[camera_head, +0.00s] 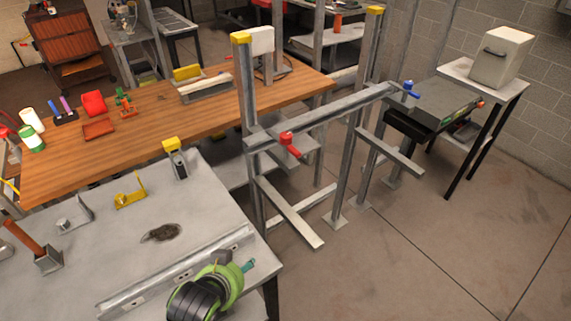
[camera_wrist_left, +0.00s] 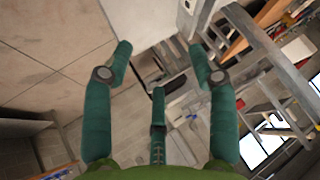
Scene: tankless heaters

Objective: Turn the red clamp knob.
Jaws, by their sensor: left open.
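The red clamp knob (camera_head: 289,145) sits on the near end of a grey horizontal bar (camera_head: 330,115) of a metal frame, its handle pointing down to the right. My left gripper (camera_head: 248,266) shows at the bottom of the head view, low and nearer than the knob and clearly apart from it. Only a teal finger part shows there past the green and black wrist. In the left wrist view the teal fingers of my left gripper (camera_wrist_left: 165,65) are spread with nothing between them. I cannot make out the red knob in that view. My right gripper is not in view.
A blue knob (camera_head: 410,88) is at the bar's far end. A grey metal table (camera_head: 100,240) stands at left, beneath my arm, with a yellow-topped clamp (camera_head: 174,150) on it. A wooden bench (camera_head: 140,140) stands behind. The concrete floor (camera_head: 400,270) at right is clear.

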